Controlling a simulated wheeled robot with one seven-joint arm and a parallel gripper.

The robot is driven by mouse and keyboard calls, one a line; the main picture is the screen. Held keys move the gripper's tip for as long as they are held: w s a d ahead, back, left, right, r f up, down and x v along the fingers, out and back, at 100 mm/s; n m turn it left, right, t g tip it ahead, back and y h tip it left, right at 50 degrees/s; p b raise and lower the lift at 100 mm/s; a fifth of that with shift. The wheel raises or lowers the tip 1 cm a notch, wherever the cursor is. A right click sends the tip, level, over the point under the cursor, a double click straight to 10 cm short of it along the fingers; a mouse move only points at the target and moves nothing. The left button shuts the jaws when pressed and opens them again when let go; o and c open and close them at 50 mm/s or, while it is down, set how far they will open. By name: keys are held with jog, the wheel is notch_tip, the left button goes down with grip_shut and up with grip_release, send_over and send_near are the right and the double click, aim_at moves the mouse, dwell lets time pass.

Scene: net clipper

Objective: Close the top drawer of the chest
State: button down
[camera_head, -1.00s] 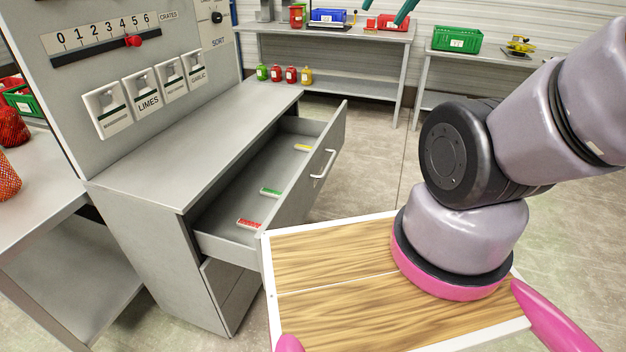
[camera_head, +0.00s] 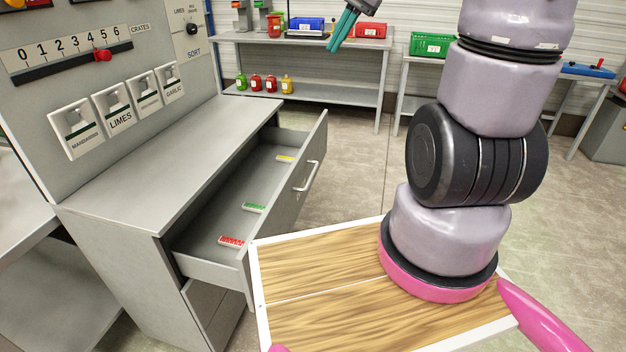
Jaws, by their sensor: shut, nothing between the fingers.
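The grey chest (camera_head: 165,165) stands at left, with a flat top and a tall back panel. Its top drawer (camera_head: 212,257) is pulled well out towards the right. The drawer front (camera_head: 290,215) has a silver bar handle (camera_head: 308,176) and a lock. Inside lie a red tag (camera_head: 232,241), a green tag (camera_head: 254,207) and a yellow tag (camera_head: 285,157). My gripper (camera_head: 337,45), with teal fingers, shows at the top, well above and apart from the drawer. Its fingers look together and empty.
A wooden-topped board (camera_head: 320,248) of my base sits close to the drawer's near corner. Benches with a blue crate (camera_head: 305,26) and a green crate (camera_head: 431,44) stand at the back. Several jars (camera_head: 271,84) sit on a lower shelf. Open floor (camera_head: 350,170) lies right of the drawer.

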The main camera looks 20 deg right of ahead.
jog(key=w+d+f+m+y, duration=0.25)
jog(key=w+f, duration=0.45)
jog(key=f, duration=0.4)
jog(key=w+d+f+m+y, duration=0.2)
jog(key=w+d+f+m, duration=0.2)
jog(key=w+f, duration=0.5)
jog(key=m+t+y, duration=0.3)
jog(key=m+t, duration=0.2)
jog(key=m, duration=0.4)
send_near(305, 179)
jog(key=x, duration=0.5)
jog(key=shift+w+a+f, duration=0.1)
jog(key=shift+a+f, duration=0.05)
jog(key=shift+f, duration=0.1)
jog(key=shift+w+a, duration=0.25)
jog(key=shift+a, duration=0.2)
